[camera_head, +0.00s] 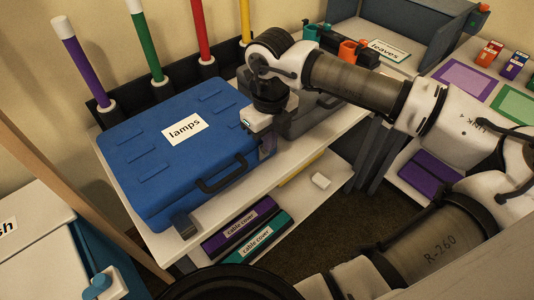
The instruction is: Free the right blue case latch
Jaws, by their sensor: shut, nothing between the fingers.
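The blue case (144,178) labelled "lamps" lies closed on the white bench at the left. Its dark handle (221,175) is on the front side. A dark grey latch (184,224) shows at the front left corner and seems to stick out from the case. My gripper (266,152) is shut and empty, pointing down at the front right corner of the case. The right latch is mostly or wholly hidden behind the gripper there. I cannot tell whether the fingers touch it.
A grey case (306,118) stands just right of my gripper. Coloured tubes, such as the red one (201,30), stand upright behind the blue case. Cable cover boxes (240,228) lie on the shelf below. The bench's front strip (290,160) is clear.

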